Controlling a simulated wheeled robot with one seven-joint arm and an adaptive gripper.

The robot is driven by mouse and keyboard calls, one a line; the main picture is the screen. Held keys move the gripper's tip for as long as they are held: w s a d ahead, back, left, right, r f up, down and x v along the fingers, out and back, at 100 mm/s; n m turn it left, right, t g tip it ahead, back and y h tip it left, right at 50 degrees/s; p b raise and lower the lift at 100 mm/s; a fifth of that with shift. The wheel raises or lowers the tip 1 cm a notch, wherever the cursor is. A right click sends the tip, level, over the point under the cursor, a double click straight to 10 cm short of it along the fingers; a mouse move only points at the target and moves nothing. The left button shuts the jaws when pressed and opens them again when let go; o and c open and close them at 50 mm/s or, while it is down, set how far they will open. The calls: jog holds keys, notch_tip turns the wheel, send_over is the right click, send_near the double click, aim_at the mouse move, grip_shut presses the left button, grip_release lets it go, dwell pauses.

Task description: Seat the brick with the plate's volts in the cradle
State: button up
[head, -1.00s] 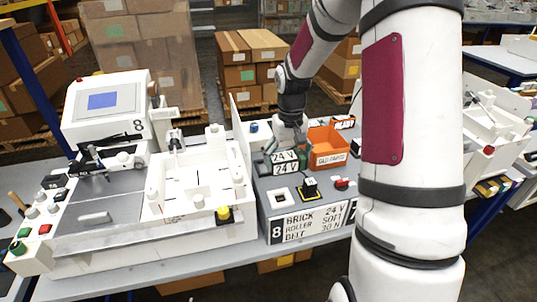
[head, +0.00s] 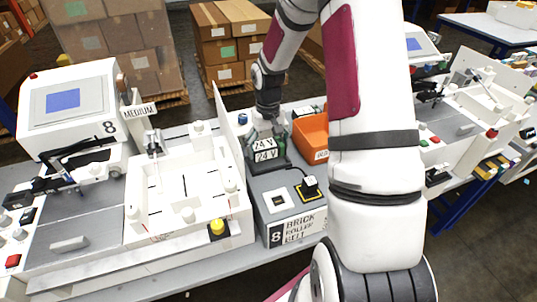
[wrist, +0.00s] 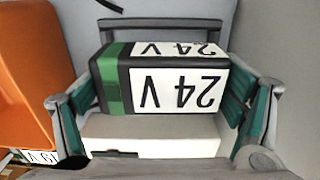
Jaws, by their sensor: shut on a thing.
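I cannot pick out the cradle for sure.
An orange bin (head: 311,137) stands right of the brick; it also shows in the wrist view (wrist: 30,75). A black plug block with a yellow border (head: 309,187) and cable sits in front. The white plotter bed (head: 185,180) with a tall side wall is to the left.

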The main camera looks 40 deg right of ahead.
aim_at(268, 156)
jog(key=shift+f, duration=1.75)
jog(key=shift+f, duration=0.2)
jog(key=o, duration=1.3)
